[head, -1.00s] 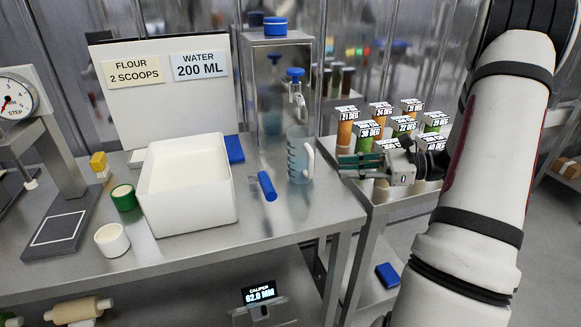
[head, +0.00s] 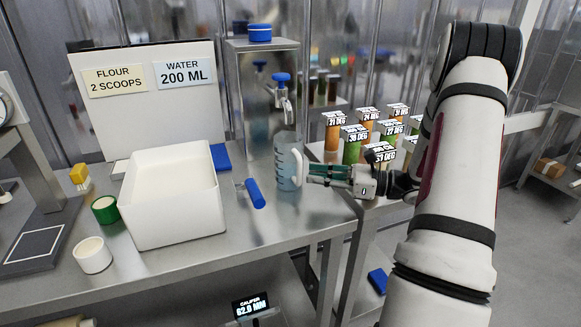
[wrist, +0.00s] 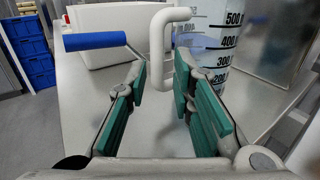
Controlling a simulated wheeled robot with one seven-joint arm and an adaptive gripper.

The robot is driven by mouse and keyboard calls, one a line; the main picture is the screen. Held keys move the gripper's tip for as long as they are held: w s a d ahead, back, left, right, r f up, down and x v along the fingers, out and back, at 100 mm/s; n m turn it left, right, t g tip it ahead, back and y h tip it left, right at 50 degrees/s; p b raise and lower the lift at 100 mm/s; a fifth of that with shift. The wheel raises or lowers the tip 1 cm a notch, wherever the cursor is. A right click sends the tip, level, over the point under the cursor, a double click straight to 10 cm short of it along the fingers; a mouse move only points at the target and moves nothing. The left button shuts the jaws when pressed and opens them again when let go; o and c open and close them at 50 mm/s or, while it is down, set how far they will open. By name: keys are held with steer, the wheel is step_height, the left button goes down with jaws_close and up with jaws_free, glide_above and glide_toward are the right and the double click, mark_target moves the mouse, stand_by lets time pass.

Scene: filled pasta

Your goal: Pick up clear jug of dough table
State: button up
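The clear jug (head: 287,160) stands upright on the metal table (head: 200,255) under the blue-topped tap. Its white handle (wrist: 184,50) points toward my gripper. The jug (wrist: 212,32) also shows in the wrist view with its volume marks, cut off at the top. My gripper (head: 308,173) is at the jug's right side, close to the handle. In the wrist view my gripper (wrist: 160,85) is open, its green pads apart. The handle's lower end appears just ahead of or between the fingertips; I cannot tell if they touch. Nothing is gripped.
A white bin (head: 172,200) stands left of the jug, with a blue-handled tool (head: 255,193) between them. The tap (head: 282,88) hangs directly over the jug. Tubes of coloured filling (head: 352,143) stand on the side table behind my gripper.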

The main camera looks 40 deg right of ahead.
mark_target(299, 184)
steer(key=x, duration=0.4)
steer(key=shift+w+a+f, duration=0.15)
steer(key=shift+w+a, duration=0.05)
steer(key=shift+a, duration=0.15)
jaws_close()
